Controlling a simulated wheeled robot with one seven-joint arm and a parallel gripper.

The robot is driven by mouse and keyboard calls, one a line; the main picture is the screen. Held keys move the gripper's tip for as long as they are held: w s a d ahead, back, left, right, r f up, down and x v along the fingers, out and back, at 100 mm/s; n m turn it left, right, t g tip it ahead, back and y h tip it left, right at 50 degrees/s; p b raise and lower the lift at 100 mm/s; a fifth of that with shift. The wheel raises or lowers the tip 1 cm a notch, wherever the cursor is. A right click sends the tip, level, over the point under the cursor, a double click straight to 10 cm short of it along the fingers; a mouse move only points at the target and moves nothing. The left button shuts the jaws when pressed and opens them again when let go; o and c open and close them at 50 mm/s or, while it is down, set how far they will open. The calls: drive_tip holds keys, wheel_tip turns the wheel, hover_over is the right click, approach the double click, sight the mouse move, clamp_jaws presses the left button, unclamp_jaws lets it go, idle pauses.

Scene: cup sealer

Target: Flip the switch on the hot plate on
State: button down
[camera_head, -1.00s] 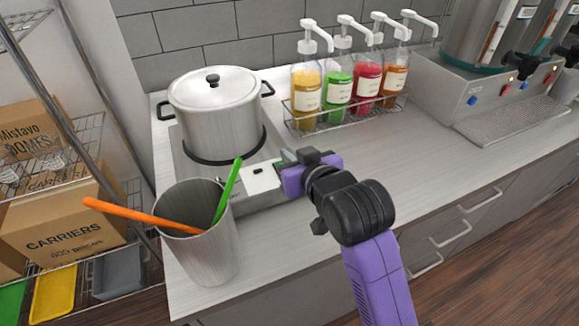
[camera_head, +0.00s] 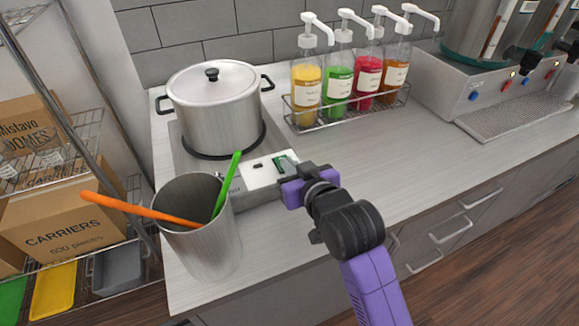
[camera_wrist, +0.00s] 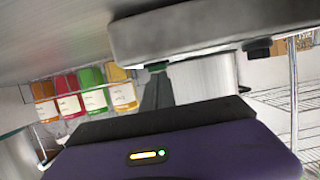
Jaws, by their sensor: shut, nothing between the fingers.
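The hot plate (camera_head: 200,172) stands on the counter with a lidded steel pot (camera_head: 215,118) on it. Its front right part carries a white panel (camera_head: 262,179) with a small black mark (camera_head: 258,166), which may be the switch; whether it is on or off I cannot tell. My gripper (camera_head: 283,163) is shut and empty, its green-tipped fingers over or at the right end of the panel, right of the mark. Contact is unclear. The wrist view is upside down: shut fingers (camera_wrist: 157,88) show below the grey hot plate edge (camera_wrist: 200,30), the switch hidden.
A metal cup (camera_head: 205,245) with an orange and a green stick stands in front of the hot plate. Pump bottles in a wire rack (camera_head: 350,112) stand behind right, and a dispenser (camera_head: 455,90) further right. The counter right of my gripper is clear.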

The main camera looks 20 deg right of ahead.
drive_tip(key=shift+f, duration=0.2)
drive_tip(key=shift+r+p, duration=0.1)
drive_tip(key=shift+p, duration=0.2)
drive_tip(key=shift+r+p, duration=0.75)
